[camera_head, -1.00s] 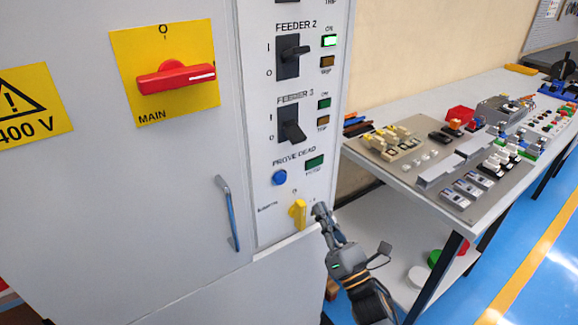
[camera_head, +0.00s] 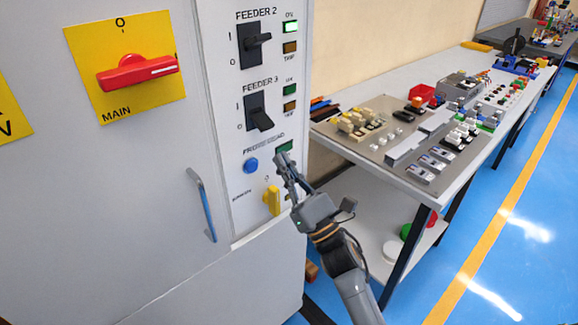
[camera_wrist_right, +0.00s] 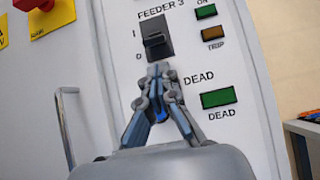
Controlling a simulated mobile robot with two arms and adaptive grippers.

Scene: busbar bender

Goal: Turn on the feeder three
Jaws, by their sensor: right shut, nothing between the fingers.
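The feeder 3 switch (camera_head: 260,115) is a black lever on a black plate on the cabinet's panel, and its lever points down toward 0. Its green ON lamp (camera_head: 290,90) looks dark, as does the TRIP lamp (camera_head: 289,107) under it. In the right wrist view the feeder 3 switch (camera_wrist_right: 154,38) is just beyond the fingertips. My right gripper (camera_head: 281,158) is shut and empty, below and right of the switch in the head view. In the wrist view its fingertips (camera_wrist_right: 158,70) cover part of the panel below the lever. My left gripper is out of view.
The feeder 2 switch (camera_head: 255,42) sits above, with its ON lamp (camera_head: 291,27) lit. A blue button (camera_head: 251,166) and a yellow knob (camera_head: 272,200) are below. A red main handle (camera_head: 137,73) is at left. A loaded workbench (camera_head: 340,150) stands at right.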

